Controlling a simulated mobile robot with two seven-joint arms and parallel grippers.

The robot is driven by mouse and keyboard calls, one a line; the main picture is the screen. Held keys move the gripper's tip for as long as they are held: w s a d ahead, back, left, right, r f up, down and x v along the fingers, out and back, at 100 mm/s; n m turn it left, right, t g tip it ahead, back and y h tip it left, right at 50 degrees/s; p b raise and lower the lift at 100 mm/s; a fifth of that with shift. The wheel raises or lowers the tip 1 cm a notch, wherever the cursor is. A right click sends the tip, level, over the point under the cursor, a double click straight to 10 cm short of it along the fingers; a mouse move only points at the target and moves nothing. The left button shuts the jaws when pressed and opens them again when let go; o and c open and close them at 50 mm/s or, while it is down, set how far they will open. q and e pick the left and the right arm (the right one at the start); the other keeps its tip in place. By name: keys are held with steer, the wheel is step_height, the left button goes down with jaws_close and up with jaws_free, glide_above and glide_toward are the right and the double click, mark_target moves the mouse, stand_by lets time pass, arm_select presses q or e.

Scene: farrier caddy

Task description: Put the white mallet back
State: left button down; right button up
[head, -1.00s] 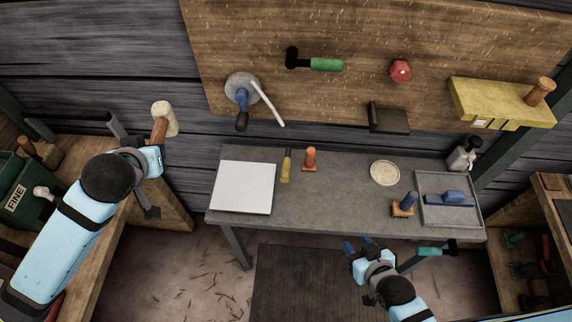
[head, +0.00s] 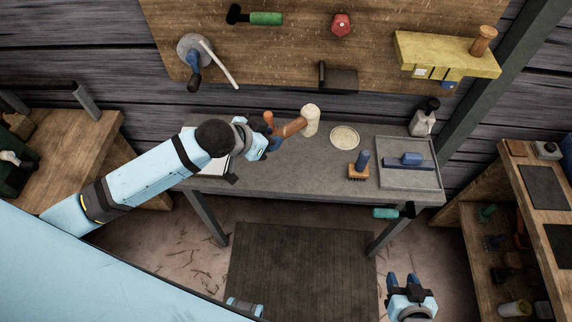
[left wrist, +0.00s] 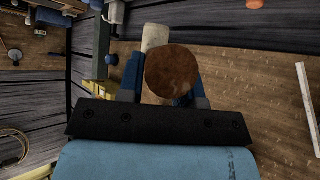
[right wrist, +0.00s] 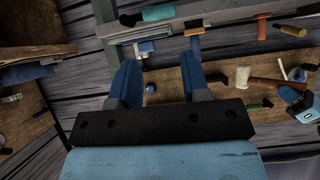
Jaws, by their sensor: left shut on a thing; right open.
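The white mallet (head: 311,119) has a pale head and a brown wooden handle. My left gripper (head: 274,142) is shut on its handle and holds it over the grey bench, head to the right. In the left wrist view the round handle end (left wrist: 172,75) fills the space between the fingers, with the pale head (left wrist: 155,37) partly hidden behind it. The mallet also shows in the right wrist view (right wrist: 243,76). My right gripper (head: 404,279) is open and empty, low in front of the bench; its spread fingers show in the right wrist view (right wrist: 160,85).
The grey bench (head: 300,178) carries a round pale dish (head: 344,138), a blue-handled brush (head: 360,166) and a grey tray (head: 410,190). A spray bottle (head: 424,118) stands behind the tray. A yellow rack (head: 440,58) on the wooden board holds another brown handle (head: 483,40).

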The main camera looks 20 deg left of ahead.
arm_select(q)
step_height(320, 180, down, 10)
steer(key=w+d+m+g+h+b, duration=0.1)
steer(key=w+m+h+b, duration=0.1)
steer(key=m+h+b, duration=0.1)
steer(key=shift+f+m+g, duration=0.2)
steer(key=shift+m+g, duration=0.2)
step_height(320, 180, down, 5)
steer(key=b, duration=0.3)
steer(key=shift+f+b, duration=0.15)
steer(key=shift+b, duration=0.25)
steer(key=shift+f, duration=0.35)
